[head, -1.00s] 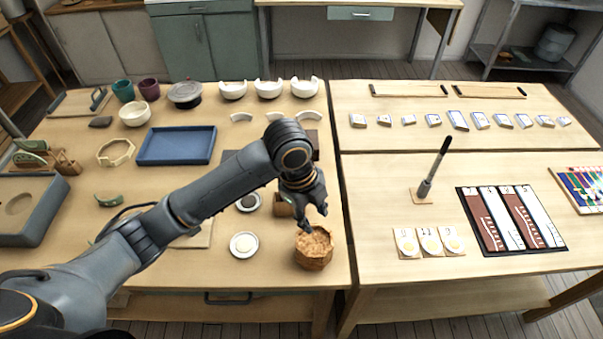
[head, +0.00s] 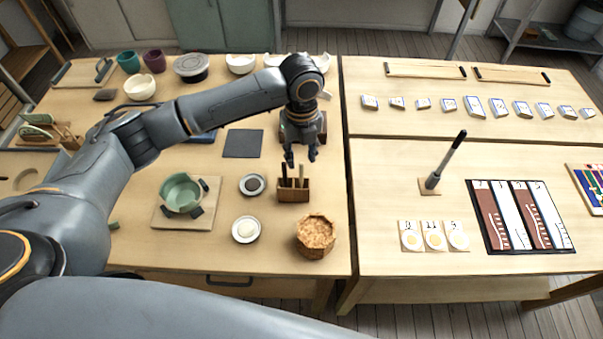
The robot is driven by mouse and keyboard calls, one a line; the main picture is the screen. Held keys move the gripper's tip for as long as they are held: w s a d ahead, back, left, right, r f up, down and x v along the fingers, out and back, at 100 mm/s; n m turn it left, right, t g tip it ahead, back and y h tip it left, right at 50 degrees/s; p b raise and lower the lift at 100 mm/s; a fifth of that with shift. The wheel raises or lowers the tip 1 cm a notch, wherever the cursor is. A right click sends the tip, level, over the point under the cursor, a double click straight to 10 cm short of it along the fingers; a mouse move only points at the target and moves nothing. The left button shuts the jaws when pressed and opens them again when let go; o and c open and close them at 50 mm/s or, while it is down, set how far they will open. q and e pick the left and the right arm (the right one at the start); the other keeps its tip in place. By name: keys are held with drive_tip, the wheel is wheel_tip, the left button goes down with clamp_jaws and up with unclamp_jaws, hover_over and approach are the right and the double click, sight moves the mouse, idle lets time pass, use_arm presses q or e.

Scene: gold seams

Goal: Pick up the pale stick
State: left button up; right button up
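A small brown wooden holder (head: 293,192) stands on the left table with thin upright sticks (head: 301,174) in it. My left gripper (head: 301,158) points down just above and behind the holder in the picture. Its two fingers are apart with nothing seen between them. I cannot tell whether a fingertip touches a stick. My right gripper is not in view.
Near the holder are a cork-like pot (head: 315,237), a dish with a pale lump (head: 245,230), a dark-filled dish (head: 252,185) and a green cracked bowl (head: 181,192). A dark square mat (head: 243,143) lies behind. An upright pen (head: 445,162) stands on the right table.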

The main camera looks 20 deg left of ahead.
sight(301, 163)
use_arm(q)
wheel_tip(301, 163, down, 6)
drive_tip(key=shift+r+p, duration=0.15)
drive_tip(key=shift+p, duration=0.4)
clamp_jaws()
